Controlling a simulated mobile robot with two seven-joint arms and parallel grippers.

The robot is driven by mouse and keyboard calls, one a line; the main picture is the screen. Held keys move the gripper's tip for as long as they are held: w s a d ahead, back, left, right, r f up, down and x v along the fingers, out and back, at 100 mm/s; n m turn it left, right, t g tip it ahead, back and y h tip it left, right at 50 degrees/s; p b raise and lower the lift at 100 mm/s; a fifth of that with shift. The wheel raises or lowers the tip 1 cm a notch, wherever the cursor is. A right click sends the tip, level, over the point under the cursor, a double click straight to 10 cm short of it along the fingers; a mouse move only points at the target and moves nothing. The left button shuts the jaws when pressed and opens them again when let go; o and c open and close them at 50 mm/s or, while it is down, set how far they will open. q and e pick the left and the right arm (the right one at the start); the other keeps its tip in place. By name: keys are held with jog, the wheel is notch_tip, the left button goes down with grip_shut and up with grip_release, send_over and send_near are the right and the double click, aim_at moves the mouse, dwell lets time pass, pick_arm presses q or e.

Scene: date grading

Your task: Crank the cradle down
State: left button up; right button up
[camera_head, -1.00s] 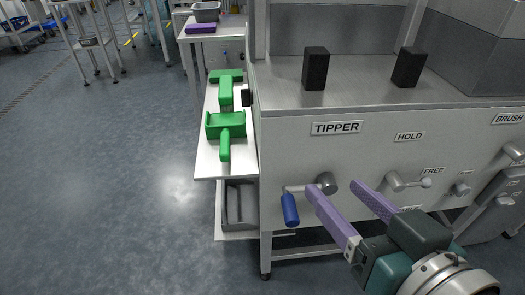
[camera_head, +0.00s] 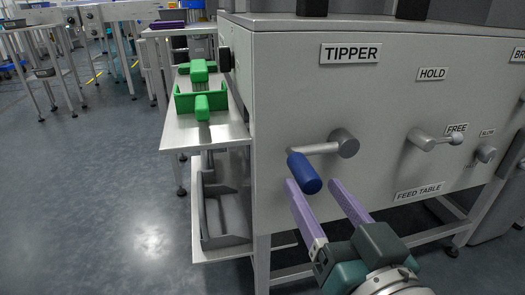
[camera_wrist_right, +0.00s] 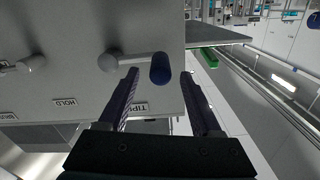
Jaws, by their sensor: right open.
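The tipper crank has a grey arm (camera_head: 322,149) on a round hub (camera_head: 345,142) and a blue handle (camera_head: 304,172). It is on the front panel under the TIPPER label (camera_head: 351,53), its arm pointing left and the handle tilted toward me. My right gripper (camera_head: 310,184) is open, its purple fingers just below and beside the blue handle. In the right wrist view the blue handle (camera_wrist_right: 160,69) shows between the two open fingers (camera_wrist_right: 157,78), near their tips; I cannot tell if they touch it. No cradle can be made out for sure. My left gripper is not in view.
A lever (camera_head: 436,140) between the HOLD and FREE labels and a small knob (camera_head: 485,154) are to the right on the panel. A side shelf (camera_head: 180,138) with green scoop-like tools (camera_head: 201,100) is at left, above a grey bin (camera_head: 224,222). The floor at left is clear.

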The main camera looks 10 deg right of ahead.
aim_at(303, 172)
jog(key=w+b, duration=0.1)
jog(key=w, duration=0.3)
jog(key=shift+w+a+f, duration=0.1)
jog(key=shift+w, duration=0.15)
jog(key=shift+w+b, duration=0.35)
jog(key=shift+w, duration=0.1)
grip_shut()
dwell(0.8)
